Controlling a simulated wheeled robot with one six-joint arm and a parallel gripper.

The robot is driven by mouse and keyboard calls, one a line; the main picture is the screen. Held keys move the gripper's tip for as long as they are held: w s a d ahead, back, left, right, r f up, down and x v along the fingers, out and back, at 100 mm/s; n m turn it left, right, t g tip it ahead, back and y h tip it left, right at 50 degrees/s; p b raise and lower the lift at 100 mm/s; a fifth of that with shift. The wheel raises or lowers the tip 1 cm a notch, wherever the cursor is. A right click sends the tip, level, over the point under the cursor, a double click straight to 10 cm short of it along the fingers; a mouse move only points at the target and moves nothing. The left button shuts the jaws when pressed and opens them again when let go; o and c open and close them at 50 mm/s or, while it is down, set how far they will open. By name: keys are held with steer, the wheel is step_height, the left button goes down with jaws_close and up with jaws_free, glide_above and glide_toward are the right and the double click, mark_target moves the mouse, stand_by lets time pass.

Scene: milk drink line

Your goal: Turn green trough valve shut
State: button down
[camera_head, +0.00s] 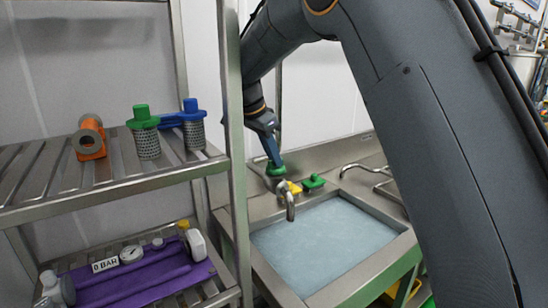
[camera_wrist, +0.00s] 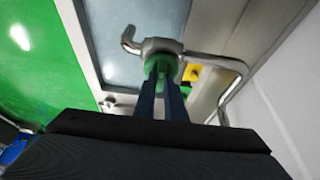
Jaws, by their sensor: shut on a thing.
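The green trough valve (camera_head: 276,170) sits on the steel rim behind the trough, at the base of a curved spout (camera_head: 290,205). My gripper (camera_head: 271,155) points down from above and is shut on this green valve knob. In the wrist view, both blue fingers of my gripper (camera_wrist: 164,92) reach to the green knob (camera_wrist: 158,66), with the spout beyond it. The fingers partly hide the knob, so its turn angle is hard to tell. The trough (camera_head: 405,243) is filled with pale, cloudy liquid.
A yellow piece (camera_head: 294,188) and another green knob (camera_head: 313,181) stand close by on the rim. A bent steel pipe (camera_head: 372,170) is to the right. At left, a steel rack (camera_head: 110,190) holds green- and blue-topped strainers, an orange fitting and a purple mat.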

stand_by(0.4)
steer(key=c, duration=1.8)
jaws_free()
step_height(320, 180, up, 10)
steer(key=shift+r+b, duration=0.1)
steer(key=shift+b, duration=1.15)
